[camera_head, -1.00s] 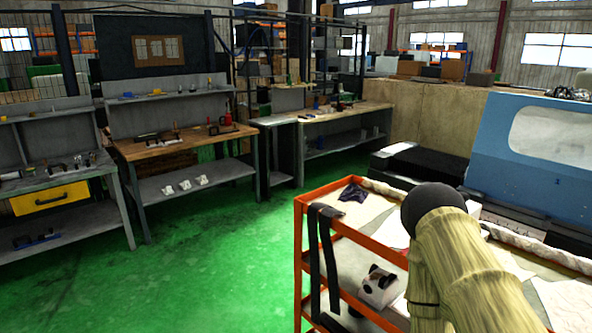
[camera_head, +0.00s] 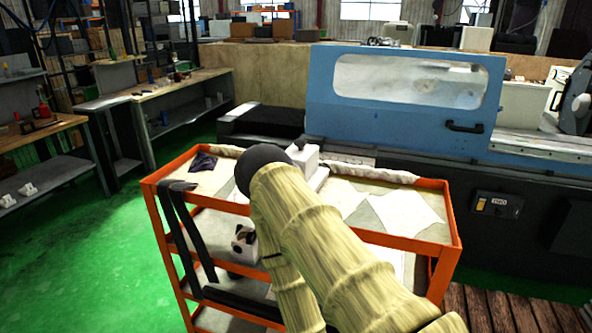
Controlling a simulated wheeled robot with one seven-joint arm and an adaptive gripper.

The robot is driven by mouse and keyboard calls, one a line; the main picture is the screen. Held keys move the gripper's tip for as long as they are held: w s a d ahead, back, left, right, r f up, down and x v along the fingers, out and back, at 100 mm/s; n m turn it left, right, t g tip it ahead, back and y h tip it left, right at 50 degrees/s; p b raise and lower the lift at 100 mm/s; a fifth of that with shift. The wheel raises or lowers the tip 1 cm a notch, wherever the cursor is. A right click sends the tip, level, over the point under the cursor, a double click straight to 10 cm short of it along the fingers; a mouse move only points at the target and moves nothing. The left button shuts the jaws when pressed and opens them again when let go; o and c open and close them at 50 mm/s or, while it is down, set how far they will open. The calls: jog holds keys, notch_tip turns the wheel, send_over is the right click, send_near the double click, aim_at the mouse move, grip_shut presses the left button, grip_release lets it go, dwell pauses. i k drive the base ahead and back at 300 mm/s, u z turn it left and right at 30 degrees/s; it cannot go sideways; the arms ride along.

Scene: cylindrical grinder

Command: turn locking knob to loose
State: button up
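The cylindrical grinder (camera_head: 405,118) stands behind the cart, with a blue cover, a window and a black handle (camera_head: 465,126). Its open bed (camera_head: 550,148) runs to the right, where a dark round part (camera_head: 577,102) is cut off by the picture's edge. A small control panel (camera_head: 497,204) is on its dark front. I cannot make out the locking knob. My arm, in a pale yellow sleeve with a black rounded end, crosses the lower middle in front of the cart. I cannot see my gripper's fingers.
An orange cart (camera_head: 400,240) stands close in front, between me and the grinder, with cloths and papers on top. A white object (camera_head: 303,157) is just behind my arm. Workbenches (camera_head: 180,95) line the left. Green floor (camera_head: 85,265) is clear at left; wooden slats (camera_head: 515,310) lie at lower right.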

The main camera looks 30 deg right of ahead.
aim_at(300, 142)
jog(key=u, duration=1.55)
jog(key=k, duration=1.25)
jog(key=z, duration=2)
jog(key=i, duration=0.45)
jog(key=u, duration=0.05)
